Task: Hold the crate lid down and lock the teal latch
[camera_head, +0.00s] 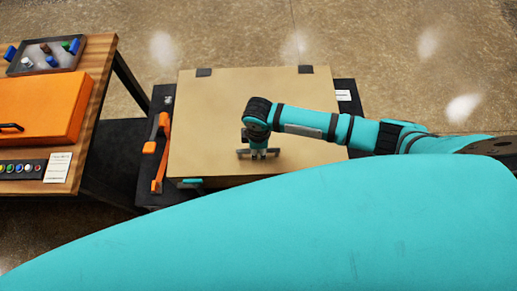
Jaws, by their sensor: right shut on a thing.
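The crate has a tan lid (215,110) that lies flat on it, with two dark hinges along its far edge. A dark bar handle (243,154) is on the lid near its middle. My right gripper (258,156) comes down from above and is shut on this handle. The teal latch (193,182) is at the crate's front edge, on the left. Its lower part and most of the crate's front are hidden by a large teal part of my own body. My left gripper is not in view.
An orange tool (158,152) lies on the dark platform left of the crate. Further left, a wooden table (98,60) bears an orange case (45,105), a tray (12,68) of small parts and a button panel (20,169). The floor behind the crate is clear.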

